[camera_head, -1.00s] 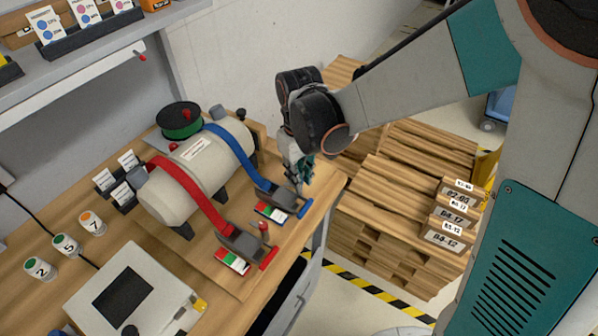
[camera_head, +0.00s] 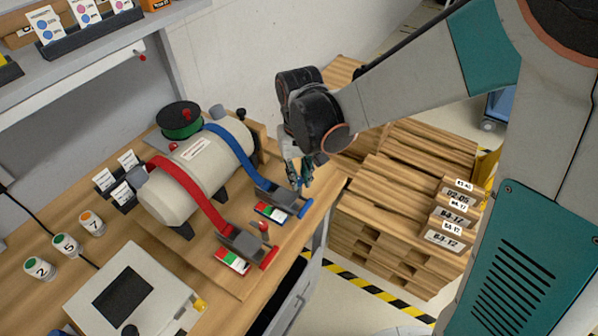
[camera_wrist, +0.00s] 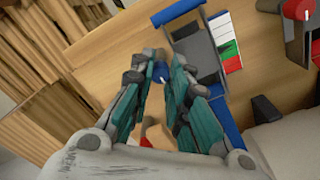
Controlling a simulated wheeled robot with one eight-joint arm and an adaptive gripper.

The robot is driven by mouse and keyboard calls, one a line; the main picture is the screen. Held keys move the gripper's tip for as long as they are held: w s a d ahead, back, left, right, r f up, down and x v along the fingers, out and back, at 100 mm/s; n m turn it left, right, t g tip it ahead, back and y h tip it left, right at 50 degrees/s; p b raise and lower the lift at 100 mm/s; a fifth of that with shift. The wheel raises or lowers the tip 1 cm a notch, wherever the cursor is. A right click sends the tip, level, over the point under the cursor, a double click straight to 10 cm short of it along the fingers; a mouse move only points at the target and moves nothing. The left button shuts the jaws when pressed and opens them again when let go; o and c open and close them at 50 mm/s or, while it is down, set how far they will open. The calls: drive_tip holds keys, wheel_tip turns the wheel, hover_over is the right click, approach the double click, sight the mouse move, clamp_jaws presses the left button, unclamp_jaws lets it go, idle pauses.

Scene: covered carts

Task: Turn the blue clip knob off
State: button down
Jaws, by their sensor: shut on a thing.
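The blue clip (camera_head: 275,196) is a grey buckle on a blue strap with a blue bar at its front; it also shows in the wrist view (camera_wrist: 196,55). Its label (camera_head: 270,211) has green, white and red fields. My gripper (camera_head: 298,180) points down beside the buckle, on its far right side. In the wrist view my gripper (camera_wrist: 161,66) has its teal fingers closed together at the tips around the small blue knob (camera_wrist: 160,73). The fingers hide most of the knob, and its turn angle cannot be read.
The red clip (camera_head: 243,243) with its upright red knob (camera_head: 264,227) stands close by at the front. Both straps cross a beige tank (camera_head: 180,185) on a wooden board. A grey device (camera_head: 133,290) is at lower left. Wooden pallets (camera_head: 400,200) stand right of the table edge.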

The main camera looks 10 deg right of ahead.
drive_tip(key=c, duration=1.5)
unclamp_jaws()
